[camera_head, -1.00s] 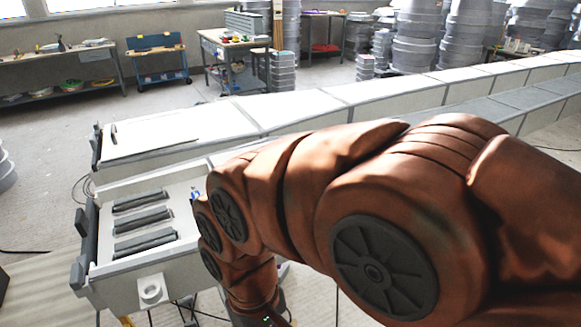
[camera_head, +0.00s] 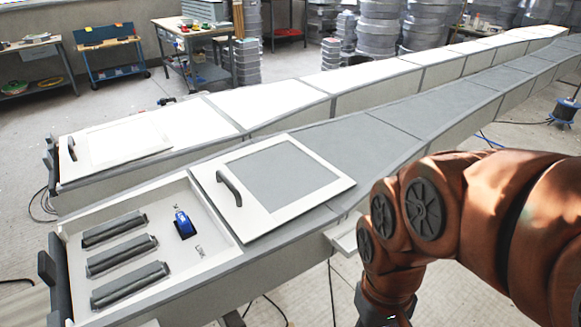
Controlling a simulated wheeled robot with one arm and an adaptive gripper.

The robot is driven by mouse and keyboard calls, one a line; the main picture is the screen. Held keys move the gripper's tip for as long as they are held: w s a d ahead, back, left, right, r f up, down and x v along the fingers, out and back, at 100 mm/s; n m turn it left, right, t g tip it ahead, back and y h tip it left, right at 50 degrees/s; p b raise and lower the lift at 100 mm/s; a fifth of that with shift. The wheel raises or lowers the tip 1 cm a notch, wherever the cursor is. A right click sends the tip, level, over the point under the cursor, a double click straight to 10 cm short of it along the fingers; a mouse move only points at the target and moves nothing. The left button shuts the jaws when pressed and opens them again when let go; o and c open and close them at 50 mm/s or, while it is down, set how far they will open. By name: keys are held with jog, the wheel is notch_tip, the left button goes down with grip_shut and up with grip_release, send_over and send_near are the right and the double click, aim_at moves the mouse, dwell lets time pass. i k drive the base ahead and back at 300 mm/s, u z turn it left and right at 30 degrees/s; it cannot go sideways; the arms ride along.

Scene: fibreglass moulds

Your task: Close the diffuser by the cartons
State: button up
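No thing in view is plainly a carton, so I cannot tell which diffuser the task names. Two long, low bodies run from the left front to the far right. The near grey one (camera_head: 385,132) has an open compartment (camera_head: 222,258) at its left end. A framed lid panel (camera_head: 322,203) with a dark handle (camera_head: 229,187) lies to the right of that opening. The far white one (camera_head: 270,103) has a similar panel (camera_head: 128,142) with a dark handle over its left end. My arm is at the lower right; my gripper is below the frame.
The open compartment holds several dark ribbed bars (camera_head: 120,258) and a blue device (camera_head: 183,222) on a black base. Benches (camera_head: 32,62), a blue cart (camera_head: 108,50) and stacked grey round moulds (camera_head: 375,50) stand behind. A blue spool (camera_head: 565,110) stands at right.

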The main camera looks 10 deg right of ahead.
aim_at(258, 189)
jog(key=z, duration=0.5)
jog(key=i, duration=0.55)
jog(key=u, duration=2.6)
